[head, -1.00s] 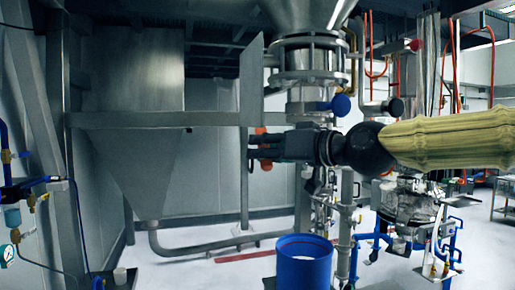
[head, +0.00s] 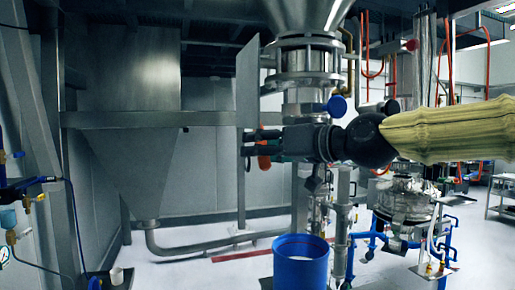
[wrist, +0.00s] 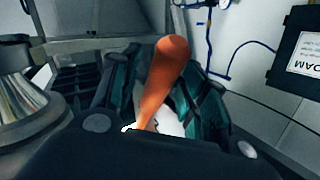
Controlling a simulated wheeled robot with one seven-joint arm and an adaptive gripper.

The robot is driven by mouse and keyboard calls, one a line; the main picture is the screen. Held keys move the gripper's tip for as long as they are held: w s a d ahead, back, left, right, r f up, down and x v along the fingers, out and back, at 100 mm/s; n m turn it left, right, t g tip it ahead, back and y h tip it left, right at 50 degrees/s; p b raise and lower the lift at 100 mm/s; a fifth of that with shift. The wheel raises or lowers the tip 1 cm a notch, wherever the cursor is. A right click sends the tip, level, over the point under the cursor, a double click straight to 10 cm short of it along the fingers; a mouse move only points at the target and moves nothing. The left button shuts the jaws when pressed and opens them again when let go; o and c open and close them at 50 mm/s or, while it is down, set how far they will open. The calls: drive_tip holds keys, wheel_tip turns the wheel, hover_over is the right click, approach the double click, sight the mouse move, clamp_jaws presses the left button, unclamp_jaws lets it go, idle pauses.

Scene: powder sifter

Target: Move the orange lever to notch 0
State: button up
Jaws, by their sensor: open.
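The orange lever (wrist: 165,75) stands in the middle of the wrist view, slanting up and to the right. It lies between the two teal fingers of my gripper (wrist: 163,100), with the fingers spread apart on either side of it. In the head view my gripper (head: 258,148) points left at the side of the steel sifter column. A little of the orange lever (head: 264,163) shows just below the fingers there. The lever's base and the notch marks are hidden behind my gripper.
A steel column with a blue knob (head: 337,105) stands just behind my gripper. A blue drum (head: 300,268) stands on the floor below.

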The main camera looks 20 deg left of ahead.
drive_tip(key=f+v, duration=0.1)
drive_tip(key=v, duration=0.7)
drive_tip(key=shift+r, duration=0.45)
